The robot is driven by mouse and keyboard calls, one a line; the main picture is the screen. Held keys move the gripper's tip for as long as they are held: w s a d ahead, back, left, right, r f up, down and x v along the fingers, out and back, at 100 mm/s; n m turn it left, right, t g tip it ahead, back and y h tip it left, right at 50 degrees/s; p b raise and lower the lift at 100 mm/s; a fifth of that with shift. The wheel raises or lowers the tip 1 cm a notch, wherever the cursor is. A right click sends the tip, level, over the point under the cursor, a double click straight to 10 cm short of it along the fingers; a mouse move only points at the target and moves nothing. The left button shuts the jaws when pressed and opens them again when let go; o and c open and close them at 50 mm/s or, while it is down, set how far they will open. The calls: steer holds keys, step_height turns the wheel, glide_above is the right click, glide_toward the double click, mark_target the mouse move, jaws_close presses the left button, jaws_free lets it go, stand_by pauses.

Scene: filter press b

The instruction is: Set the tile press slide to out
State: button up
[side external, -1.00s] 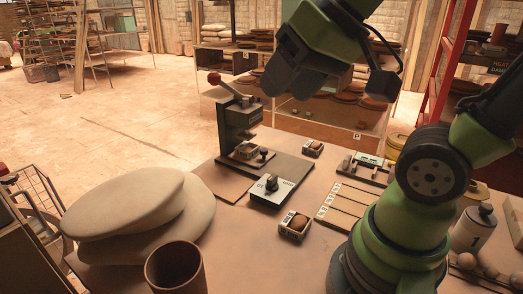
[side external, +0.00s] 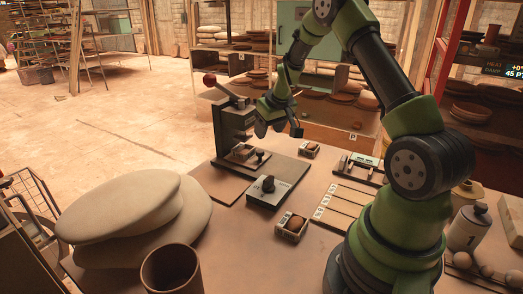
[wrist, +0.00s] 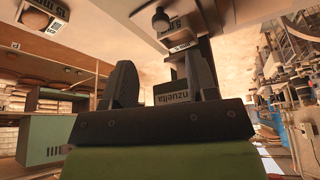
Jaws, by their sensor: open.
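The tile press (side external: 232,118) is a dark upright frame with a red-balled lever, standing on a dark base plate. Its slide (side external: 243,152) lies low at the front of the frame, with a small dark knob (side external: 260,154) at its right end. My gripper (side external: 275,124) is in the air to the right of the press frame, above and behind the knob, apart from it. In the wrist view, my gripper's two dark fingers (wrist: 161,84) stand apart with nothing held. Part of the press, a labelled dark block (wrist: 174,96), shows beyond them. The slide's exact setting is too small to tell.
Small boxes of clay stand at right (side external: 309,150) and front (side external: 292,227). Stacked pale slabs (side external: 130,205) and a brown cup (side external: 173,271) fill the table's front left.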

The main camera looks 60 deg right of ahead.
mark_target(261, 152)
steer(key=x, duration=0.9)
steer(key=shift+a+f, duration=0.1)
